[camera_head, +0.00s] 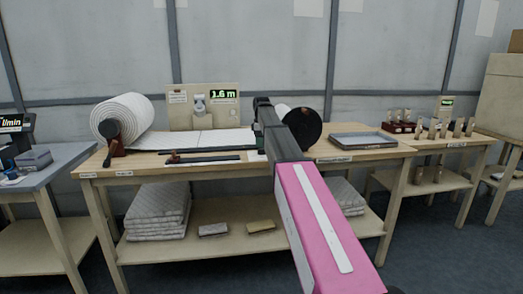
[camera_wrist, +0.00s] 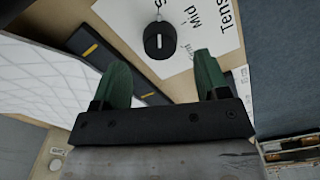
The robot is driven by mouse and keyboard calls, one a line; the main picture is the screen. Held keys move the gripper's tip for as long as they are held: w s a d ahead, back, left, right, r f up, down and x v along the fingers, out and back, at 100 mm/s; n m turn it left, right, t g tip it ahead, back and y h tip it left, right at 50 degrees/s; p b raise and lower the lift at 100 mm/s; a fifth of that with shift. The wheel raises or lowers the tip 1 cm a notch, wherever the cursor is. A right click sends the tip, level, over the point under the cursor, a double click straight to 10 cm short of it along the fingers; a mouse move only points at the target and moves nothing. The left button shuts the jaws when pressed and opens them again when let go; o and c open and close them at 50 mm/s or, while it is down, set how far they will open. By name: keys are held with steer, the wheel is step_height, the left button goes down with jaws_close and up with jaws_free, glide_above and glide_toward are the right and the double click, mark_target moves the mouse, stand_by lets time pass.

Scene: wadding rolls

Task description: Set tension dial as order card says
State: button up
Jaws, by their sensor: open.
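The tension dial (camera_wrist: 160,41) is a round black knob with a short white pointer line, in the upper middle of the wrist view. It sits on a white scale plate (camera_wrist: 205,22) where "Mid" and the start of "Tens" can be read; other lettering is cut off or covered. My gripper (camera_wrist: 161,70) has two green fingers spread apart. The dial is just beyond the fingertips, roughly centred between them, and nothing is held. In the head view my arm hides the dial, and I cannot make out an order card with readable text.
A white wadding roll (camera_head: 125,115) feeds a sheet across the wooden table (camera_head: 130,161). A panel with a "1.6 m" display (camera_head: 224,94) stands behind. A dark roll end (camera_head: 304,128) and grey tray (camera_head: 363,141) are right of my arm. A yellow-marked dark bar (camera_wrist: 103,52) lies near the dial.

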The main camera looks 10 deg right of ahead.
mark_target(262, 149)
steer(key=shift+f, duration=2.2)
steer(key=c, duration=0.9)
